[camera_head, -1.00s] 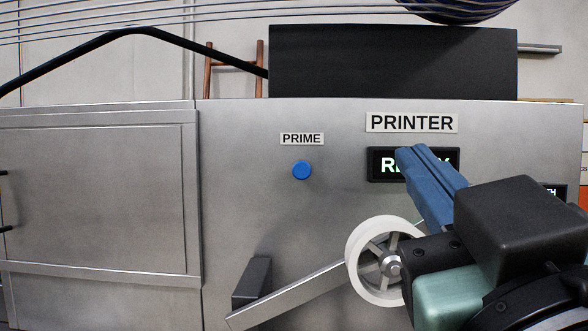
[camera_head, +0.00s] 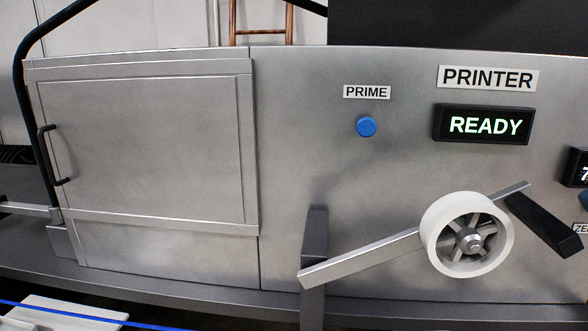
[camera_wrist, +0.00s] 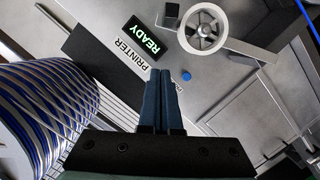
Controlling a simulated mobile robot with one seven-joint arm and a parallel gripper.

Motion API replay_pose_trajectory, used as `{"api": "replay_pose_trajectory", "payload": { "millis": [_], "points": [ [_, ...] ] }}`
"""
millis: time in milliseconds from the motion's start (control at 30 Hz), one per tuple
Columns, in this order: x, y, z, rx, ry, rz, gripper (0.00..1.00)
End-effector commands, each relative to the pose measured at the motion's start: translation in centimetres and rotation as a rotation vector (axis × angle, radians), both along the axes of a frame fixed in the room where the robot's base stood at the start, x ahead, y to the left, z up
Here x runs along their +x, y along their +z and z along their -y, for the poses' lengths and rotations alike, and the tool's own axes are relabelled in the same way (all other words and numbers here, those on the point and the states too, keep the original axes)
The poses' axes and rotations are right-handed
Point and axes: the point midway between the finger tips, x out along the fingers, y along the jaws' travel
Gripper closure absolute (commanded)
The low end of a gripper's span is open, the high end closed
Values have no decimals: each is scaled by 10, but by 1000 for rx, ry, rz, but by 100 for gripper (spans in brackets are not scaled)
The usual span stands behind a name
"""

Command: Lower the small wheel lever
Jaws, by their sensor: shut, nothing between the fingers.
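The small wheel lever is a white spoked wheel (camera_head: 467,235) on the printer's front panel, with a flat metal bar (camera_head: 360,258) through its hub. The bar tilts, its left end low and its right end high. A black handle (camera_head: 543,222) angles down to the right from its upper end. The wheel also shows in the wrist view (camera_wrist: 201,28). My gripper (camera_wrist: 161,72) is shut and empty, its blue fingers together, pointing toward the panel near the PRINTER label and apart from the wheel.
A dark upright block (camera_head: 315,235) stands by the bar's left end. The panel has a blue PRIME button (camera_head: 366,126) and a READY display (camera_head: 485,124). A handled door (camera_head: 145,150) is at left. A blue-striped roll (camera_wrist: 45,110) is left of my gripper in the wrist view.

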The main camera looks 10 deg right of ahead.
Motion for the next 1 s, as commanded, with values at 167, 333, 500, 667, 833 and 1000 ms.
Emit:
{"api": "replay_pose_trajectory", "payload": {
  "millis": [167,333,500,667,833,1000],
  "points": [
    [3,1,0,5,5,3,100],
    [14,1,4,10,8,5,100],
    [28,-1,11,8,2,-2,100],
    [41,-4,17,8,1,-3,100],
    [65,-13,26,7,2,-4,100],
    [93,-22,41,7,-2,-4,100]
  ]
}}
